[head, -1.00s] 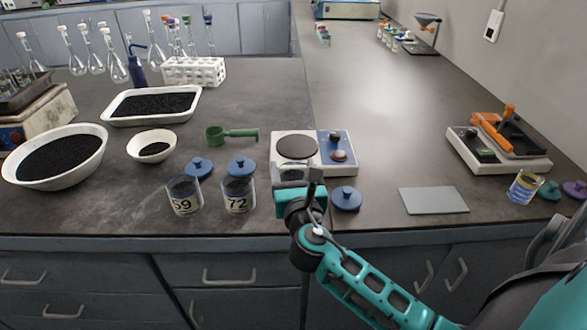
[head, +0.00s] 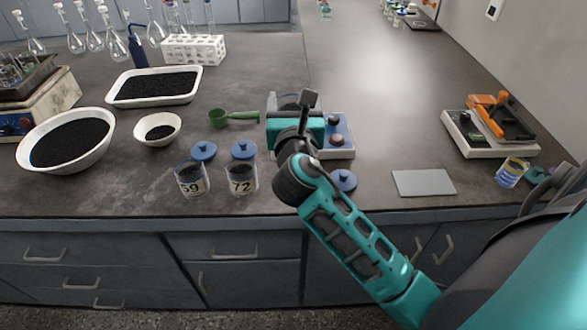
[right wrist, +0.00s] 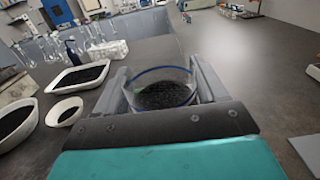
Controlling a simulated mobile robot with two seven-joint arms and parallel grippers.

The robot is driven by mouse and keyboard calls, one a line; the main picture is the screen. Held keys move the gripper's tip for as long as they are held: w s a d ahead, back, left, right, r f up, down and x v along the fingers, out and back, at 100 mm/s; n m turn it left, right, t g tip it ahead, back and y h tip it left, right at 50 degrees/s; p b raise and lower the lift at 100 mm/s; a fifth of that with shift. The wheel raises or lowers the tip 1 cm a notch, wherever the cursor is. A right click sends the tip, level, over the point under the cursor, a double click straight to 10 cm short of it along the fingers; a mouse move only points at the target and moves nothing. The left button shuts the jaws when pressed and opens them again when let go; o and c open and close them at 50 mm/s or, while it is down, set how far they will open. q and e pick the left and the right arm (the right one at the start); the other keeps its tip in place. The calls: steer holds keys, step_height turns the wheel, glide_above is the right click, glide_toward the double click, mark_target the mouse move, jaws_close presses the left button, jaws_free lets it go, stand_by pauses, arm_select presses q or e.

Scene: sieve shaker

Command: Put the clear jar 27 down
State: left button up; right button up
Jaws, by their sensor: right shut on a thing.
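My right gripper (head: 291,108) is shut on a clear jar (right wrist: 163,95) that holds dark granules and has a blue line at its rim. In the right wrist view the jar sits upright between the two grey fingers. My left gripper is not in view.
Jar 59 (head: 192,180), jar 72 (head: 241,180) and blue lids (head: 343,180) stand near the front edge. A green scoop (head: 233,116) lies left of my gripper. A grey plate (head: 424,183) lies at right. The bench behind and right of the balance is clear.

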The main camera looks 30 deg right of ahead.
step_height(320, 180, down, 17)
steer(key=b, duration=0.6)
steer(key=shift+r, duration=0.15)
steer(key=shift+f, duration=0.25)
steer(key=o, duration=1.3)
steer(key=shift+r, duration=0.1)
